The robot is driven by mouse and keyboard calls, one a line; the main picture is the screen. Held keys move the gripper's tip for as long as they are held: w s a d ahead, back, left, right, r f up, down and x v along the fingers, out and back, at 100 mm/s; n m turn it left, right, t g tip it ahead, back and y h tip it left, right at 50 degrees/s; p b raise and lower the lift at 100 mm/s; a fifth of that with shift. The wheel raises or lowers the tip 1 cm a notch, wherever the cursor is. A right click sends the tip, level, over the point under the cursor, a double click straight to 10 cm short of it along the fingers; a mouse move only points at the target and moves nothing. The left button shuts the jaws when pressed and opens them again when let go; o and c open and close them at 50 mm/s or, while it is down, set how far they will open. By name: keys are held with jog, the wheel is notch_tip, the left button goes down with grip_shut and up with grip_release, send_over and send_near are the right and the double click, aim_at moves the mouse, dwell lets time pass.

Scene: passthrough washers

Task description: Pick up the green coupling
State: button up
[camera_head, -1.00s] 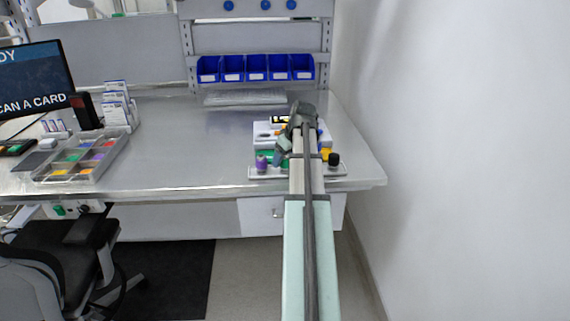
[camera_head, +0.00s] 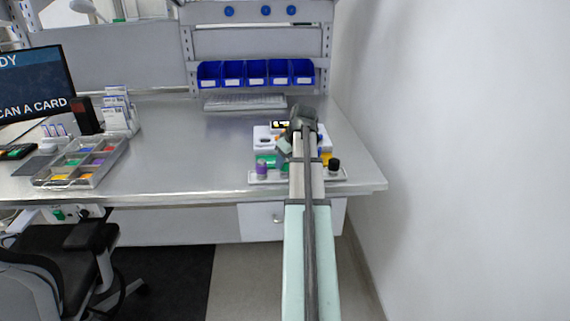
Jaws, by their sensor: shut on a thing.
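My gripper (camera_head: 284,146) shows small at the left side of my arm's end, above the white fixture. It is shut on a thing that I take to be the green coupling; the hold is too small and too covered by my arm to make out. A green part (camera_head: 266,160) shows behind a purple cylinder (camera_head: 262,170) at the left of the front tray. A little green also shows lower down beside my arm (camera_head: 285,168). I cannot tell which green patch belongs to the coupling.
The white front tray (camera_head: 254,179) also bears a black-topped part (camera_head: 333,165) and a yellow part (camera_head: 326,158) on the right. A white block (camera_head: 262,138) stands behind. A sorting box (camera_head: 98,178) is at the left. The middle of the metal table (camera_head: 190,150) is clear.

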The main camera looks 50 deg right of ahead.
notch_tip(320, 180, up, 8)
jog(key=shift+f, duration=0.15)
jog(key=shift+w+r, duration=0.1)
jog(key=shift+r, duration=0.5)
jog(key=w+d+r, duration=0.2)
jog(key=w+d, duration=0.3)
jog(key=w, duration=0.5)
jog(key=w+d+r, duration=0.1)
jog(key=w+d, duration=0.4)
jog(key=w, duration=0.4)
jog(key=shift+w+d+f, duration=0.1)
jog(key=shift+d+f, duration=0.05)
jog(key=shift+f, duration=2.2)
jog(key=shift+f, duration=1.25)
jog(key=shift+f, duration=0.3)
jog(key=shift+f, duration=0.7)
